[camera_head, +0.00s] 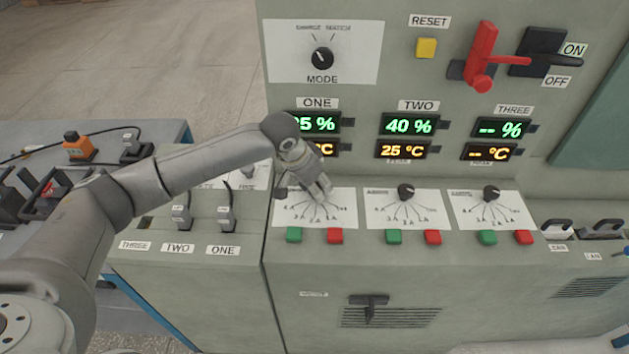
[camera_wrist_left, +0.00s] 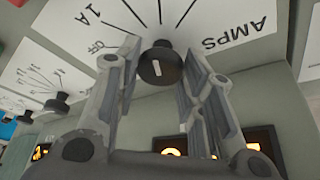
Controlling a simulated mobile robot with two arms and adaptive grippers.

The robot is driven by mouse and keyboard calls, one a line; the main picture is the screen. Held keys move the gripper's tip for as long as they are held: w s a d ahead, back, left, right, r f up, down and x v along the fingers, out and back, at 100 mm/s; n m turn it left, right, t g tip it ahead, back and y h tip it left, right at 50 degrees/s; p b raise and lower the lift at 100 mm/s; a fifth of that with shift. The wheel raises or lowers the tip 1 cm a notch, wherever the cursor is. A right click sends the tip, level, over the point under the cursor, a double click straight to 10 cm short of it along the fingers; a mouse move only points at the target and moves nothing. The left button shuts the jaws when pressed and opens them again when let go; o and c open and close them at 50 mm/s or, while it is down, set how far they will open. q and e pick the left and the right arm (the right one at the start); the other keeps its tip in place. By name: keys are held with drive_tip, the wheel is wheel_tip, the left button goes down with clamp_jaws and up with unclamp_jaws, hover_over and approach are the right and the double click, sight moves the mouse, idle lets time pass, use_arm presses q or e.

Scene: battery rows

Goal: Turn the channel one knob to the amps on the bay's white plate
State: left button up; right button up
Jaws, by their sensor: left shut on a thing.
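My left gripper (camera_head: 321,187) is at the channel one dial plate (camera_head: 345,212), below the ONE displays. Its fingers are closed on both sides of the black channel one knob, which the gripper hides in the head view. In the left wrist view the knob (camera_wrist_left: 160,67) sits between the fingers of the left gripper (camera_wrist_left: 160,75), with a short white mark on its face. The dial around it carries AMPS, OFF and 1A lettering with radial lines. The exact setting is not clear. The bay's white plate with the amps cannot be made out. My right gripper is not in view.
The channel two knob (camera_head: 406,192) and channel three knob (camera_head: 491,193) stand to the right. Green and red buttons (camera_head: 335,236) line up below the dials. A red lever (camera_head: 482,57) and MODE knob (camera_head: 322,59) are higher. Plugs (camera_head: 226,214) stand on the left cabinet.

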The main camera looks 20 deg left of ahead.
use_arm(q)
drive_tip(key=o, duration=1)
drive_tip(key=shift+s+a+r, duration=0.1)
drive_tip(key=shift+r, duration=0.3)
drive_tip(key=v, duration=1.1)
drive_tip(key=shift+s, duration=0.1)
